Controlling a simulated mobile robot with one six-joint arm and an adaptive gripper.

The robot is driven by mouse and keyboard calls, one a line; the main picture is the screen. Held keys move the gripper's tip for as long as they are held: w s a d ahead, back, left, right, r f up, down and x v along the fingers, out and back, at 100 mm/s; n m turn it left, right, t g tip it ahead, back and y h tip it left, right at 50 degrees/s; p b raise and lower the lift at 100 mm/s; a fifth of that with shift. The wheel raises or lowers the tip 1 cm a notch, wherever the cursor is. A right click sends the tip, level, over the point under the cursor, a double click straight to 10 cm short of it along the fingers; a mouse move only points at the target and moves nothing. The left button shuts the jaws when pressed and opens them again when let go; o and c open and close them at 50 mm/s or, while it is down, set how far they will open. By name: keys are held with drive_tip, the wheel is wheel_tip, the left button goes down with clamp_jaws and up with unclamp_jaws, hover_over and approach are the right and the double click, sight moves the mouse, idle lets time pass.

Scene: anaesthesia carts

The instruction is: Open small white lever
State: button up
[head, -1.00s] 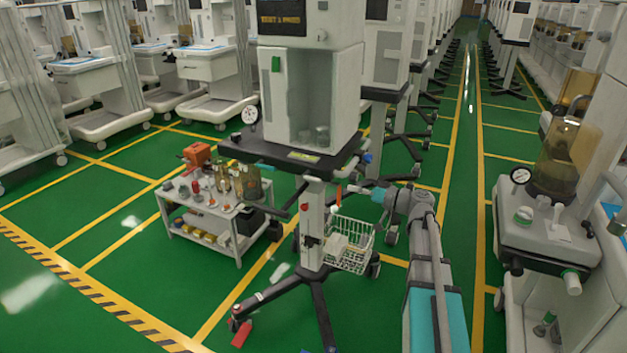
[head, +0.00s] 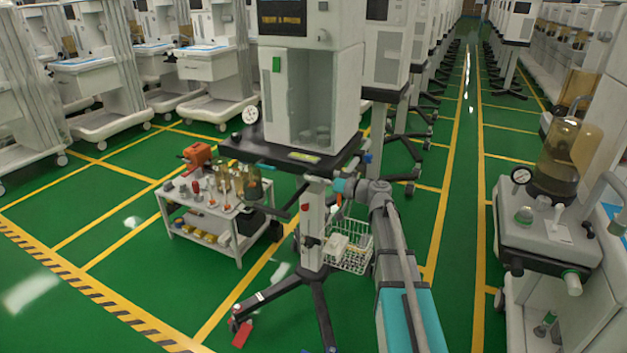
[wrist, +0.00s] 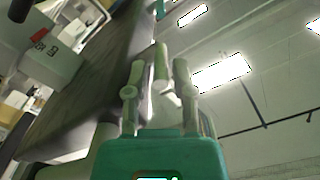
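In the wrist view, my gripper (wrist: 158,68) has its two pale fingers apart, pointing up along the edge of a grey cart slab. A short pale rod (wrist: 160,62) shows between the fingers, with a gap on each side. It may be the small white lever, but I cannot tell for sure. A whitish, blurred part lies below the rod. In the head view, my gripper (head: 339,186) is beside the middle cart's post, just under the right side of its dark tabletop (head: 268,152). Its fingertips and the lever cannot be made out there.
A wire basket (head: 352,252) hangs on the post below my gripper. The cart's dark wheeled legs (head: 318,298) spread over the floor. A small trolley (head: 232,232) with tools stands to the left. Another machine (head: 535,235) stands at right, with clear green floor between.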

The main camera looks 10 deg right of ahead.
drive_tip(key=shift+x, duration=0.9)
drive_tip(key=shift+d, duration=0.1)
clamp_jaws()
